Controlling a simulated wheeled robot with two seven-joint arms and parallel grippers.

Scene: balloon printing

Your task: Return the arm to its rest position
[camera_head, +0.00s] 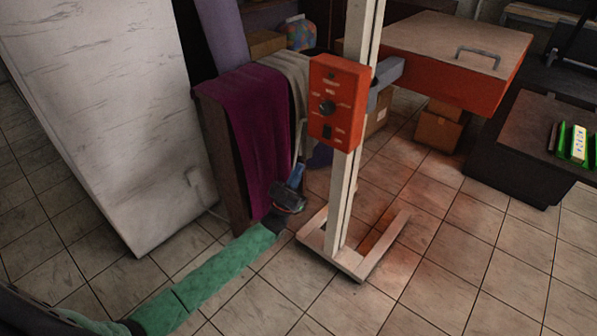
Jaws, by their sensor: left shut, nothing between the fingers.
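My left arm comes in from the lower left in a green sleeve. My left gripper (297,172) is at its end, small and dark, pointing up between the hanging cloths and the post of the stand. Its fingers look closed with nothing held. My right arm and gripper do not show.
A white post stand (345,215) with a red control box (335,104) stands close right of my left gripper. A red heated box (440,75) juts right from it. Purple cloth (258,135) hangs on a brown rack (222,150). A white cabinet (100,110) fills the left. Open tiled floor lies in front.

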